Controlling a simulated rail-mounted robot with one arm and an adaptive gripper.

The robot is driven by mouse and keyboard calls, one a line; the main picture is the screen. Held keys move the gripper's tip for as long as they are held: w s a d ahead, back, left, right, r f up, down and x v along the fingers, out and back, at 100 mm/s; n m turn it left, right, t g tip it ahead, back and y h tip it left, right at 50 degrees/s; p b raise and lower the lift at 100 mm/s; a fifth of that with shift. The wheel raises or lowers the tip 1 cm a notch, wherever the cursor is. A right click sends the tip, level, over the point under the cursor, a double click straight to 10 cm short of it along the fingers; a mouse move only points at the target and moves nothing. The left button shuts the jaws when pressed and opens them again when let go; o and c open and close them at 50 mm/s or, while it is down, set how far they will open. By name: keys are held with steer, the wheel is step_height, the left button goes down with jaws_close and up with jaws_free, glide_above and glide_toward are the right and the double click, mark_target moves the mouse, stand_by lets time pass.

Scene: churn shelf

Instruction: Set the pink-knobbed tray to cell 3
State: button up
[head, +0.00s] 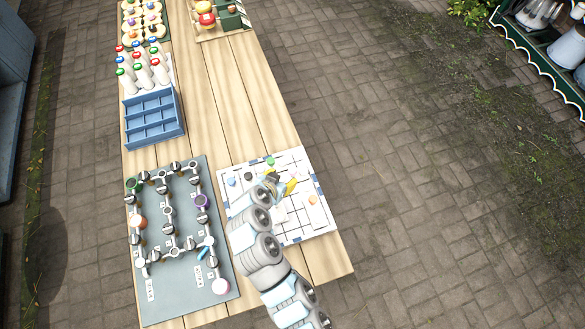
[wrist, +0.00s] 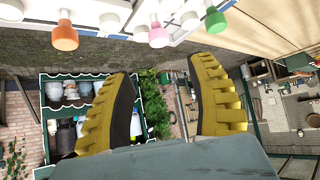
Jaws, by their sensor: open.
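The pink knob (wrist: 158,36) shows at the top of the wrist view, just beyond and between the fingertips, apart from both. Its tray cannot be made out clearly. In the head view I cannot pick it out; my gripper may cover it. The white board with a grid of marked cells (head: 238,205) lies at the near right of the table. My gripper (head: 281,178) is open and empty, with yellow fingers above the middle of this board. In the wrist view, its fingers (wrist: 158,68) are spread wide. Cell numbers are not readable.
An orange knob (wrist: 65,36) and a green knob (wrist: 215,20) flank the pink one. The head view shows a blue knob (head: 231,181) on the board. Left stands a grey pipe panel (head: 185,290); behind it are a blue divided rack (head: 153,118) and bottles (head: 140,68).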

mark_target(292, 171)
steer(key=shift+p+x, duration=0.95)
steer(key=shift+x, duration=3.3)
steer(key=shift+w+d+f, duration=0.15)
steer(key=shift+w+f, duration=0.15)
steer(key=shift+w, duration=0.1)
steer(key=shift+w+d+f, duration=0.15)
steer(key=shift+w+f, duration=0.15)
steer(key=shift+f, duration=0.1)
steer(key=shift+f, duration=0.1)
jaws_close()
